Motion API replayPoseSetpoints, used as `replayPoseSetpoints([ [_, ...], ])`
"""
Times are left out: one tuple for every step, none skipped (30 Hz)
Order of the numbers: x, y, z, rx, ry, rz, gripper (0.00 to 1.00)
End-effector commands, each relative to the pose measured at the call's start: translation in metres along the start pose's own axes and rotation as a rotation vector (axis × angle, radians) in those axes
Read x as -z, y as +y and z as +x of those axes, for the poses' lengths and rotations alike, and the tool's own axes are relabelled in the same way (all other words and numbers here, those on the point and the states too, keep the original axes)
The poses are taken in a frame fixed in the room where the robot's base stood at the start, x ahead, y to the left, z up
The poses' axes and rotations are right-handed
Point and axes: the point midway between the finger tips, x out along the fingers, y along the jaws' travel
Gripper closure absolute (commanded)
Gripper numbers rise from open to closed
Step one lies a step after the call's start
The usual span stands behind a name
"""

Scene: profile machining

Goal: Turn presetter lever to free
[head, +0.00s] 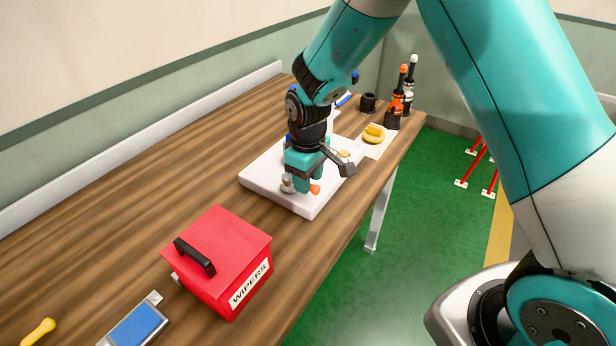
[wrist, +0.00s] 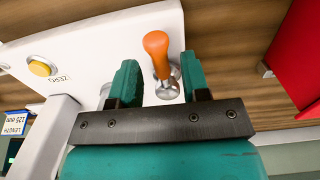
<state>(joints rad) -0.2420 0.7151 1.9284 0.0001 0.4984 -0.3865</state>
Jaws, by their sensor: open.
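The presetter lever (wrist: 157,53) has an orange grip on a short metal stem and stands on the white presetter base (wrist: 100,50). In the head view its orange tip (head: 315,189) shows just below my gripper, by the front edge of the base (head: 265,180). My gripper (wrist: 157,80) is open in the wrist view, with one teal finger on each side of the lever. A gap shows between the lever and each finger. In the head view the fingers are partly hidden by the wrist.
A yellow button (wrist: 40,67) marked ZERO and a small LENGTH display (wrist: 16,124) are on the presetter. A red WIPERS box (head: 225,255) stands nearby in front.

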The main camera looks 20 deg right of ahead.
Motion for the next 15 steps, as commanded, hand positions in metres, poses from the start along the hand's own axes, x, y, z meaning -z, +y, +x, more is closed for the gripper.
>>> replayPoseSetpoints([
  [-0.0003,-0.0002,0.0038,0.001,-0.002,0.000,0.57],
  [-0.0003,-0.0001,0.0056,0.001,-0.001,0.000,0.57],
  [-0.0002,-0.0001,0.0074,0.000,-0.001,0.000,0.57],
  [-0.0001,-0.0001,0.0084,0.000,0.000,0.000,0.57],
  [0.0000,-0.0001,0.0092,0.000,0.000,0.000,0.57],
  [0.0001,0.0000,0.0098,0.000,0.001,0.000,0.57],
  [0.0001,0.0000,0.0100,0.000,0.001,0.000,0.57],
  [0.0001,0.0000,0.0101,0.000,0.001,0.000,0.57],
  [0.0001,0.0000,0.0101,0.000,0.001,0.000,0.57],
  [0.0001,0.0000,0.0101,0.000,0.001,0.000,0.57],
  [0.0001,0.0000,0.0100,0.000,0.001,0.000,0.57],
  [0.0001,0.0000,0.0100,0.000,0.001,0.000,0.57],
  [0.0001,0.0000,0.0099,0.000,0.001,0.000,0.62],
  [0.0001,0.0000,0.0099,0.000,0.001,0.000,0.69],
  [0.0000,0.0000,0.0099,0.000,0.001,0.000,0.78],
])
